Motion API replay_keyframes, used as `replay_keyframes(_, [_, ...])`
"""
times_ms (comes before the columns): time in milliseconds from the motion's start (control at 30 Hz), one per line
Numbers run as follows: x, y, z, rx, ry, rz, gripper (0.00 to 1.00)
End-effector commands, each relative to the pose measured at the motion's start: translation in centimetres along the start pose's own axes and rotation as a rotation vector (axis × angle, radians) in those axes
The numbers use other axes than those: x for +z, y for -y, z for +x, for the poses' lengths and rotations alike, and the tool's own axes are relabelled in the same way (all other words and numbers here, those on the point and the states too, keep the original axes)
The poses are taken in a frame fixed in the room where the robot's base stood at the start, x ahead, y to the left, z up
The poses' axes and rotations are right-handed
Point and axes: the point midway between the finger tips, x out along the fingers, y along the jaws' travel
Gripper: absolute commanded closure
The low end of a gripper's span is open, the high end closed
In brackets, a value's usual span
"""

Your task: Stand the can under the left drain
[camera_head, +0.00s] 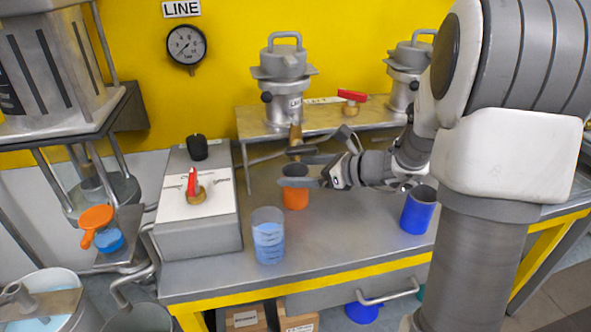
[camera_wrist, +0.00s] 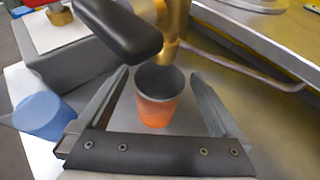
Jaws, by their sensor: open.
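An orange can (camera_head: 296,198) stands upright on the grey bench below the left vessel's brass drain (camera_head: 296,138). In the wrist view the can (camera_wrist: 160,108) has an open, dark top, and the brass drain (camera_wrist: 173,30) comes down just behind or over its far rim; I cannot tell exactly how well they line up. My gripper (camera_head: 300,172) is open, with one finger on each side of the can; it also shows in the wrist view (camera_wrist: 160,82). Gaps show between the fingers and the can. In the head view the gripper hides part of the can's top.
A clear beaker of blue liquid (camera_head: 268,238) stands left of the can, near the front edge. A blue can (camera_head: 418,212) stands to the right. A grey box with a red-handled valve (camera_head: 196,190) is at left. A black lever (camera_wrist: 120,28) hangs close above the gripper.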

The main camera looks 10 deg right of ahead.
Motion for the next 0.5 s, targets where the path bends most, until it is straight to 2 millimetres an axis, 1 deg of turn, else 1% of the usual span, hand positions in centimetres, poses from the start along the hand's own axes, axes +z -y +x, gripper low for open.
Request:
replay_keyframes(33, [0.3,0.1,-1.3,-0.006,0.000,0.001,0.00])
replay_keyframes(300, [0.3,0.1,-7.2,-0.005,0.000,0.001,0.00])
replay_keyframes(400, [0.2,0.1,-8.8,-0.004,0.000,0.001,0.00])
replay_keyframes(500, [0.1,0.1,-9.9,-0.004,0.000,0.001,0.00])
